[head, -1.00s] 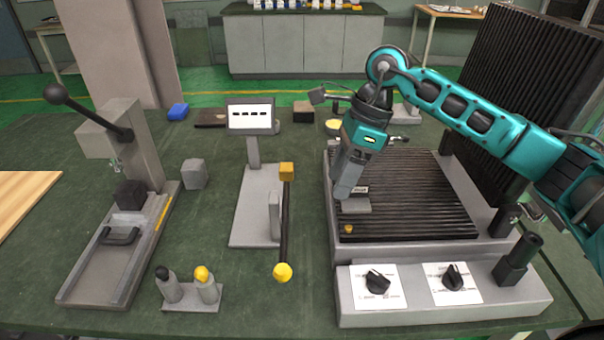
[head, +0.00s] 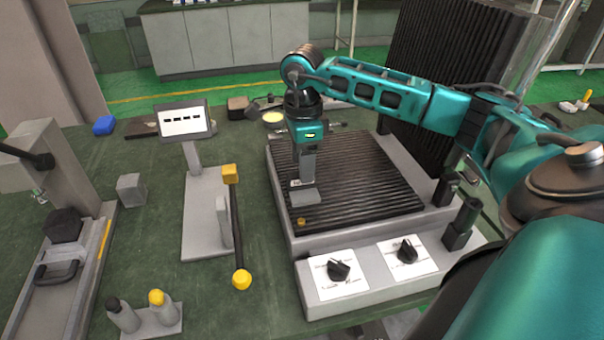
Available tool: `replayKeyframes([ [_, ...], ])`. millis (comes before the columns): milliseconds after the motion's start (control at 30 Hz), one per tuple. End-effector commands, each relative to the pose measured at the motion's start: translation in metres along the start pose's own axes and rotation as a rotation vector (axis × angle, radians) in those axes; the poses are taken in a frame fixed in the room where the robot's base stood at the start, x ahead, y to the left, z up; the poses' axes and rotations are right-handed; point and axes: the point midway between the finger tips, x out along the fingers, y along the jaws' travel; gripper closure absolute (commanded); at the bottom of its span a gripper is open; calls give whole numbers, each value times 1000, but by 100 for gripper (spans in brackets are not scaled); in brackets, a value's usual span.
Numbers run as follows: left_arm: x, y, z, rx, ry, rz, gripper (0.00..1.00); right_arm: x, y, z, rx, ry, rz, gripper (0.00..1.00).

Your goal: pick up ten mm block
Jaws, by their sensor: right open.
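My right gripper (head: 306,187) points down over the left part of the black ribbed heating plate (head: 365,188). It is open. A flat grey piece (head: 312,200) shows at its lower end; I cannot tell whether it is a finger or a separate block. A small orange-yellow block (head: 302,221) sits near the plate's front left corner, just in front of the gripper and apart from it. No size can be read on any block, so I cannot tell which is the ten mm one. My left gripper is out of view.
A control box with two black knobs (head: 338,271) stands in front of the plate. To the left are a stand with a display (head: 186,121), a yellow-ended lever (head: 241,279), a grey cube (head: 131,188) and a lever press (head: 62,170). A ribbed black panel (head: 440,60) rises behind.

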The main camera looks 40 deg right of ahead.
Motion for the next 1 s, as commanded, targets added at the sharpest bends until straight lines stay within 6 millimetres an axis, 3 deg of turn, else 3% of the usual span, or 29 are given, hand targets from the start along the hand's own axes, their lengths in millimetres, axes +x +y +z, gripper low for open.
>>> replayKeyframes([
  [200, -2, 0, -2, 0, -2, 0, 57, 32, -1, 2, 0, 1, 2, 43],
  [533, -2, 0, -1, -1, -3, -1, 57, 38, -1, 2, 0, 0, 0, 44],
  [1000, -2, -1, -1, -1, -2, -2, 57, 38, -1, 2, 0, 0, 0, 88],
])
